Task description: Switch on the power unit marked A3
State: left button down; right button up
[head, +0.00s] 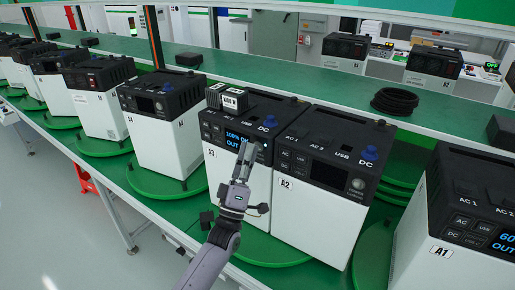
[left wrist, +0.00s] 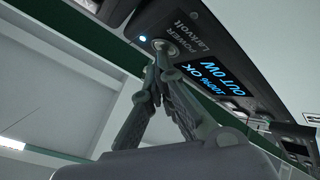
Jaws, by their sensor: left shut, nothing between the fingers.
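The power unit marked A3 (head: 222,177) is a white box with a black top and control panel, standing on a green turntable. Its screen (head: 238,138) is lit and reads 100% OK; in the left wrist view the screen (left wrist: 215,78) also shows OUT 0W. My left gripper (head: 247,149) is shut and empty in front of A3's panel. In the left wrist view its fingertips (left wrist: 160,58) are at the round POWER button (left wrist: 164,46), touching or almost touching it. A small light (left wrist: 143,39) beside the button glows blue-white. My right gripper is in neither view.
Unit A2 (head: 310,215), with a dark screen, stands close on the right of A3. Unit A1 (head: 425,235), with a lit screen, is at the far right. Several more units line the left. A black cable coil (head: 394,101) lies on the green shelf (head: 290,84) behind.

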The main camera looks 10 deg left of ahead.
pick_arm(q)
jog(key=shift+s, duration=0.1)
dwell(0.3)
jog(key=shift+s+a+p, duration=0.2)
jog(key=shift+s+p, duration=0.15)
jog(key=shift+s, duration=0.3)
jog(key=s, duration=0.1)
jog(key=s+a+p, duration=0.1)
jog(key=s, duration=0.1)
jog(key=s+p, duration=0.1)
jog(key=shift+s+a, duration=0.3)
jog(key=shift+a, duration=0.05)
dwell(0.4)
